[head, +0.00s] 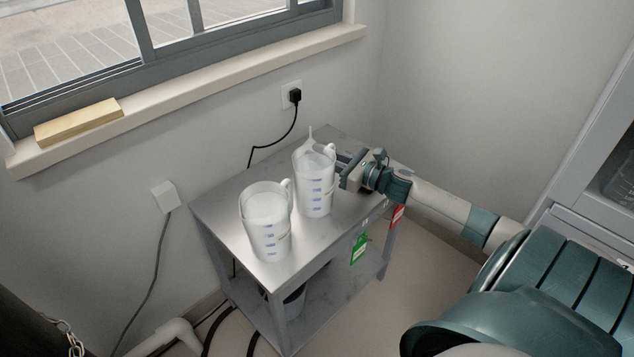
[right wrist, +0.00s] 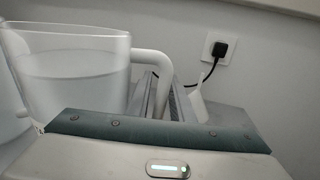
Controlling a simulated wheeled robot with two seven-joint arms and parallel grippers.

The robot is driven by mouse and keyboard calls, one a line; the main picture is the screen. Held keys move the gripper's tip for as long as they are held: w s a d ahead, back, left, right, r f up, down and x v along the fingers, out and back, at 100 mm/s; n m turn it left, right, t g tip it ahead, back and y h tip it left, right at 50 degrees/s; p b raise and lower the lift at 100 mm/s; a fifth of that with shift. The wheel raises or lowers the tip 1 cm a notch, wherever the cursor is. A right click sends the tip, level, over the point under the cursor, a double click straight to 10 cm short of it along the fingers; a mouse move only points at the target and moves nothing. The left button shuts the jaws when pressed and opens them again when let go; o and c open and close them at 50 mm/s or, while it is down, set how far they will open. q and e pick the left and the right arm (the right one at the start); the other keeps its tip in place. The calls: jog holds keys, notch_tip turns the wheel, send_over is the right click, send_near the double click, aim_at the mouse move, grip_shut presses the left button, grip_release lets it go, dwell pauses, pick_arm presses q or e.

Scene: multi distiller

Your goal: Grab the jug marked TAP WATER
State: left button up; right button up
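Two clear, graduated jugs with white handles and pale contents stand upright on a metal cart (head: 222,205). The nearer jug (head: 268,228) is at the front left; the farther jug (head: 314,190) is behind it to the right. No TAP WATER marking is readable on either. My right gripper (head: 343,168) is at the farther jug's right side, by its handle. In the right wrist view the handle (right wrist: 150,60) of a jug (right wrist: 75,85) runs down between the fingers (right wrist: 160,98), which stand apart. Contact is unclear. My left gripper is not in view.
A slim white object (head: 310,136) stands behind the farther jug. Green (head: 358,248) and red (head: 397,216) tags hang at the cart's right edge. A plug and black cable (head: 294,96) are on the wall behind. The cart's lower shelf holds a dark container (head: 294,302).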

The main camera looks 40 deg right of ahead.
jog(key=shift+c, duration=0.3)
grip_shut()
dwell(1.1)
jog(key=shift+r, duration=0.15)
dwell(0.3)
